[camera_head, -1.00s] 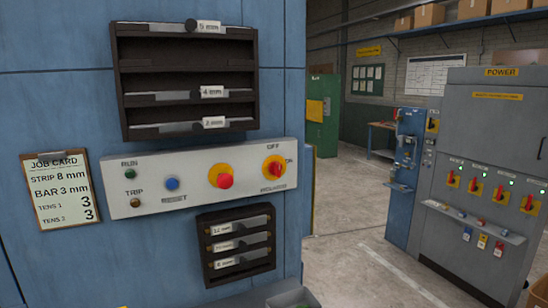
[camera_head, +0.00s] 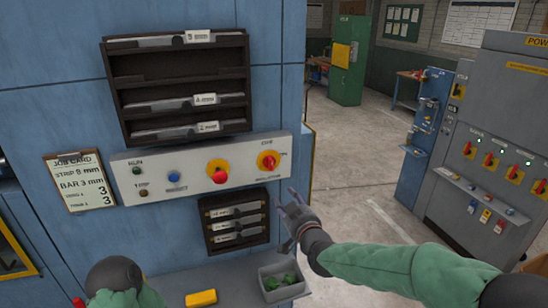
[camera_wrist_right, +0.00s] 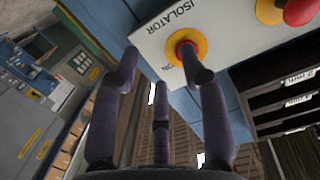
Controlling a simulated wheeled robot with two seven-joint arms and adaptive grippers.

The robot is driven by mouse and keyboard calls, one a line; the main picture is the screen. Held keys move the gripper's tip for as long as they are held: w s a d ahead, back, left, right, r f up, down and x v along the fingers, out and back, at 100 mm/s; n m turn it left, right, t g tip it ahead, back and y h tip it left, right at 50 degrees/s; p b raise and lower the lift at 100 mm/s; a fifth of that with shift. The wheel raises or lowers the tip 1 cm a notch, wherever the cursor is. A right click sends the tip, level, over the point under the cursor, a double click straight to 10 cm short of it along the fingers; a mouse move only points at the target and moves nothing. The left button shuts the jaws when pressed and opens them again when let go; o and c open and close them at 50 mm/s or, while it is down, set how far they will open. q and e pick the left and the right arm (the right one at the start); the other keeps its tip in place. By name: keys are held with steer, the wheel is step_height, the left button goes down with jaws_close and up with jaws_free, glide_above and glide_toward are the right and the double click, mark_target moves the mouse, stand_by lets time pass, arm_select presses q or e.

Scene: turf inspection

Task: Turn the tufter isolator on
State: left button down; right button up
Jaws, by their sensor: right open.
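The isolator (camera_head: 268,160) is a red rotary handle on a yellow round plate, at the right end of a pale control panel (camera_head: 150,170). In the right wrist view the isolator (camera_wrist_right: 182,44) shows beyond the spread fingers (camera_wrist_right: 162,78), partly covered by one fingertip. My left gripper is not clearly seen; only a sleeve and dark joint show at lower left.
A red push-button (camera_head: 218,172) on yellow sits left of the isolator. A slotted rack (camera_head: 237,222) is below the panel. A grey bin (camera_head: 283,284) with green pieces and a yellow block (camera_head: 201,298) lie on the ledge.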

steer(key=t, duration=0.1)
glide_toward(271, 164)
steer(key=d+f, duration=0.1)
steer(key=p+x, duration=0.3)
steer(key=x, duration=0.7)
steer(key=shift+a, duration=0.1)
jaws_close()
